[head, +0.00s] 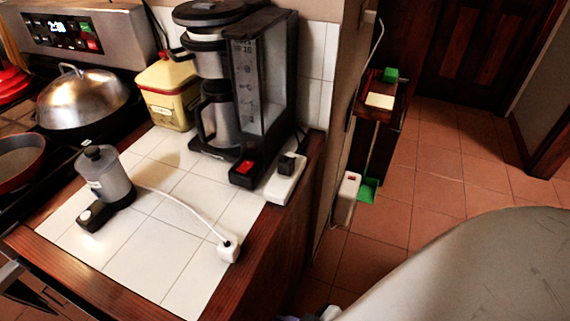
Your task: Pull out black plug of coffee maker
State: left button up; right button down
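The black coffee maker (262,85) stands at the back right of the tiled counter, with its metal carafe (220,122) inside. A red switch (245,167) shows at its front foot. A black plug (287,164) sits in a white power socket block (285,183) beside the coffee maker, near the counter's right edge. Neither gripper's fingers can be made out. A large grey surface at the lower right looks like part of my own arm.
A small grey appliance (106,178) stands on the left of the counter. Its white cord runs to a loose white plug (228,249) near the wooden edge. A yellow canister (168,92) stands behind. The stove with a domed lid (82,98) is at left. Tiled floor is open at right.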

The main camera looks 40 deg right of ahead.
aim_at(286, 164)
jog(key=k, duration=0.5)
jog(key=u, duration=2.25)
jog(key=k, duration=1.25)
jog(key=z, duration=1.85)
jog(key=i, duration=0.5)
jog(key=z, duration=0.05)
